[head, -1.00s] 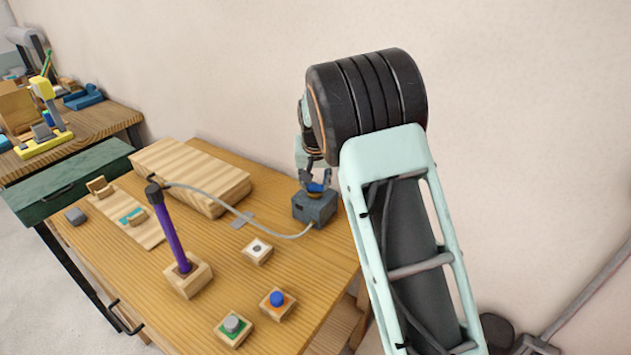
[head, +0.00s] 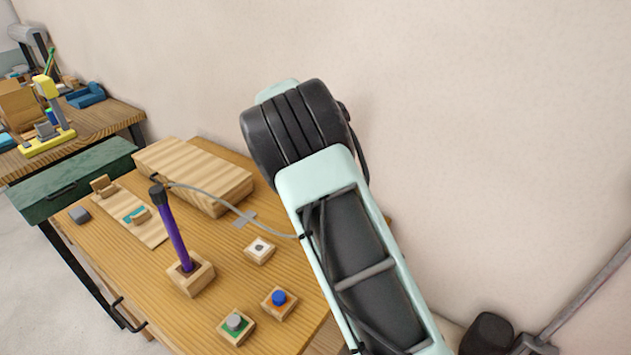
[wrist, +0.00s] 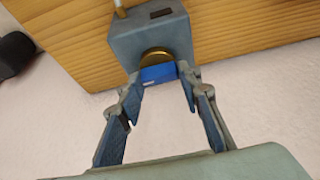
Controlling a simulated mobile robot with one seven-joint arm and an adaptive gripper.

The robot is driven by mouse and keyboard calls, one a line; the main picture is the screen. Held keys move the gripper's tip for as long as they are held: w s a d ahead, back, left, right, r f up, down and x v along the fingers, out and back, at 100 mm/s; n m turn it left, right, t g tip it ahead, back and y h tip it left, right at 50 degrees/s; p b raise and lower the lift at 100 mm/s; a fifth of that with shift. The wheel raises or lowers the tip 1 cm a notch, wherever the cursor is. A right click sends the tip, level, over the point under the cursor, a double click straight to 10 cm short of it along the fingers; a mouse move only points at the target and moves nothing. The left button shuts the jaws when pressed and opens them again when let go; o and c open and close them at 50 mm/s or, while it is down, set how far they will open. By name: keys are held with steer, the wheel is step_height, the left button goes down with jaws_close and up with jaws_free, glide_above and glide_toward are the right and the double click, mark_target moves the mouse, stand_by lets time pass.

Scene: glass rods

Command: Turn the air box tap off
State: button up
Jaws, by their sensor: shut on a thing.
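The grey air box (wrist: 150,38) shows at the top of the wrist view, on the wooden table near its edge. Its tap has a round brass base (wrist: 157,54) and a blue handle (wrist: 158,74) at the near side of the box. My gripper (wrist: 161,80) is shut on the blue handle, with one finger at each end of it. In the head view my arm hides the box, the tap and my gripper.
On the table (head: 130,265) stand a purple rod (head: 172,235) upright in a wooden block, several small button blocks and a larger wooden block (head: 195,172). A grey hose (head: 225,203) runs behind my arm. A wall is behind.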

stand_by(0.4)
steer(key=o, duration=1.2)
steer(key=shift+c, duration=0.2)
steer(key=shift+r, duration=0.1)
steer(key=v, duration=1.2)
